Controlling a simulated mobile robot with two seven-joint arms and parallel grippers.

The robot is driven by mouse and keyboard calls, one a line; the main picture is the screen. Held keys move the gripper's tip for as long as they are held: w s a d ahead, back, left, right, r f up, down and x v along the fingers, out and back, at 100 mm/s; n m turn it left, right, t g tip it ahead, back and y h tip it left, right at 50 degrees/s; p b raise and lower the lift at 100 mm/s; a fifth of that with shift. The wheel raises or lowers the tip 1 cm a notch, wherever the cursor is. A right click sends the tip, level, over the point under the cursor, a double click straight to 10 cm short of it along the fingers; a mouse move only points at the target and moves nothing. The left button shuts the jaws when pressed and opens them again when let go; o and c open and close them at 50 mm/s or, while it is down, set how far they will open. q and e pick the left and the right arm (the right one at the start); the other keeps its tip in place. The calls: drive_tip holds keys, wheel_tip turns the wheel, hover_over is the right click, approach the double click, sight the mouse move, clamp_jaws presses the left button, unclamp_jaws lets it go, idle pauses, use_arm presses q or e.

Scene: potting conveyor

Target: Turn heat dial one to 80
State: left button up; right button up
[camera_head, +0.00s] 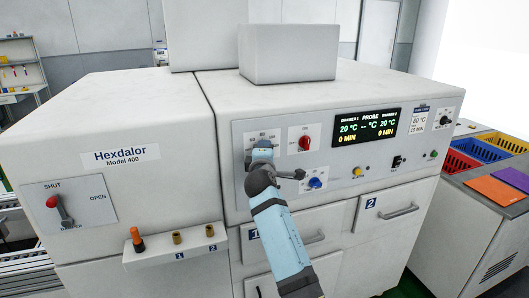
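The heat dial panel (249,136), with number marks along its top, is at the left of the control panel. My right gripper (262,150) is in front of it. The dial itself is hidden behind the gripper, so its setting cannot be read. I cannot tell whether the gripper touches the dial or whether its fingers are open. The display (366,126) reads 20 °C and 0 MIN for both drawers. My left gripper is not in view.
A red knob (304,143) and a blue knob (315,183) sit close to the right of my gripper. A black knob (444,121) is at the far right. Drawer two's handle (398,212) sticks out below. A red-knobbed lever (53,203) is at left.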

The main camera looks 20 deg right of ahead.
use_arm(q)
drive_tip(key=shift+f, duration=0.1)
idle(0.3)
use_arm(e)
drive_tip(key=o, duration=0.9)
